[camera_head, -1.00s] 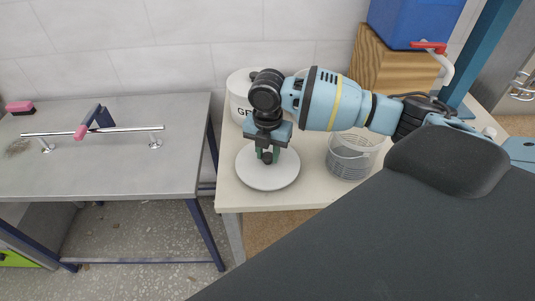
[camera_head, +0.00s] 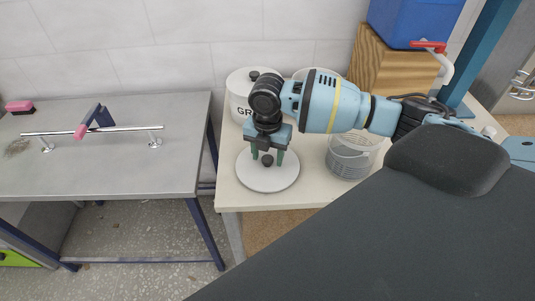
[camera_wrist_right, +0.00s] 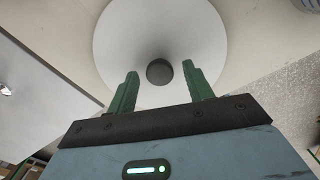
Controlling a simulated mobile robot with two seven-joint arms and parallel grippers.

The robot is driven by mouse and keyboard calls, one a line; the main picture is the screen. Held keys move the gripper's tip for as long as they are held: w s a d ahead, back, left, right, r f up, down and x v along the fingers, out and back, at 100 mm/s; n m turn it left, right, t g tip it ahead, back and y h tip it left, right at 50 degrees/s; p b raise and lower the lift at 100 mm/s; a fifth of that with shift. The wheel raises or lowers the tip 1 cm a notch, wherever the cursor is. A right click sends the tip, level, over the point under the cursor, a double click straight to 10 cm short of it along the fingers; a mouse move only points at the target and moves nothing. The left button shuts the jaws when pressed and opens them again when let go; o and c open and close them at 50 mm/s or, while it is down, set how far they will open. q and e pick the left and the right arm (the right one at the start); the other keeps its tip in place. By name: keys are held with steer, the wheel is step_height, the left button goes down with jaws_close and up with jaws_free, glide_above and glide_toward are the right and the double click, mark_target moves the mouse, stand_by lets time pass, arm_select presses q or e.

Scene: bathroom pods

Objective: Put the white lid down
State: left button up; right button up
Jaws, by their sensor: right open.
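The white lid (camera_head: 268,181) is a round disc with a dark knob (camera_head: 267,160) at its middle. It lies flat on the cream table near its front left corner. My right gripper (camera_head: 267,158) is over the lid with its green fingers spread on either side of the knob, apart from it. In the right wrist view the lid (camera_wrist_right: 125,45) fills the upper middle, and the knob (camera_wrist_right: 159,71) sits between and a little beyond the open fingertips (camera_wrist_right: 160,72). My left gripper is not in view.
A white canister with dark lettering (camera_head: 238,100) stands behind the lid. A grey wire basket (camera_head: 350,160) stands to its right. A wooden box (camera_head: 390,72) bears a blue container (camera_head: 410,20). A metal table (camera_head: 110,175) with a rail stands left, across a gap.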

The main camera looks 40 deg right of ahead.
mark_target(268, 159)
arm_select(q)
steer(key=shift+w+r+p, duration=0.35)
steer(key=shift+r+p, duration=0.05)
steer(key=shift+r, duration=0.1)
arm_select(e)
step_height(268, 159, up, 12)
stand_by(0.5)
